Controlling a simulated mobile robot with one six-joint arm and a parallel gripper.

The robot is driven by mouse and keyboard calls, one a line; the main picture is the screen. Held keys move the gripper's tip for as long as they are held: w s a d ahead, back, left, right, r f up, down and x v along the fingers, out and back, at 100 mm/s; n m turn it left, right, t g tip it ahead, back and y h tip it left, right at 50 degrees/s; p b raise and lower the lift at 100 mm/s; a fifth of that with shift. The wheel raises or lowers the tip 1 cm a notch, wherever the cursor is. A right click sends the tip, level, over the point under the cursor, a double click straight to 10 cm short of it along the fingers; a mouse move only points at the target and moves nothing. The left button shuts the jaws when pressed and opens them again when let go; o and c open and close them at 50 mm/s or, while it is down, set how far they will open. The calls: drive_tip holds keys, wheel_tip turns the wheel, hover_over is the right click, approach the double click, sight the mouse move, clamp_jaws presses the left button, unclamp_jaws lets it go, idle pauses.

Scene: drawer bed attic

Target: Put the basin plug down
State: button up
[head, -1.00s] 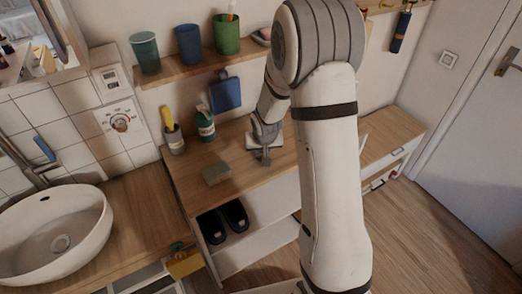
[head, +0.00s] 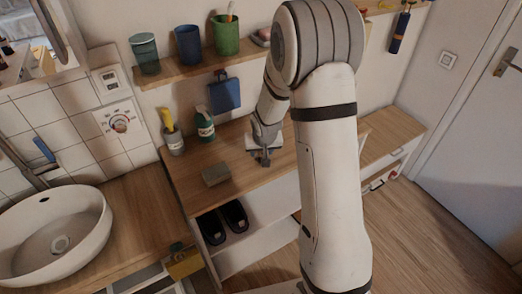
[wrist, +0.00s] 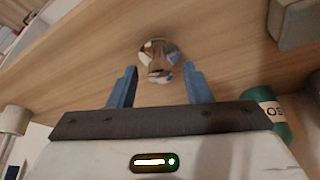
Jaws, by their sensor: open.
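The basin plug (wrist: 158,58) is a small shiny chrome piece in the wrist view. It appears to rest on the wooden cabinet top (wrist: 90,55). My gripper (wrist: 159,72) is open, with its two blue fingers on either side of the near part of the plug and visible gaps to both. In the head view my gripper (head: 266,160) is low over the cabinet top (head: 240,184), right of the grey-brown block. The plug cannot be made out in the head view.
The grey-brown block (head: 216,174) lies left of my gripper. A green bottle (head: 205,125) and a grey cup (head: 174,140) stand behind it near the wall. A white basin (head: 55,235) is at far left. Dark shoes (head: 234,215) sit on a shelf below.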

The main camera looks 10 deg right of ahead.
drive_tip(key=v, duration=1.1)
drive_tip(key=s+r+g, duration=0.1)
drive_tip(key=s+r, duration=0.4)
drive_tip(key=s, duration=0.7)
drive_tip(key=s+r+n, duration=0.1)
drive_tip(key=s+r, duration=0.4)
drive_tip(key=s, duration=0.6)
drive_tip(key=shift+s+d+g+b, duration=0.2)
drive_tip(key=shift+s+g+b, duration=0.15)
drive_tip(key=shift+g+b, duration=0.05)
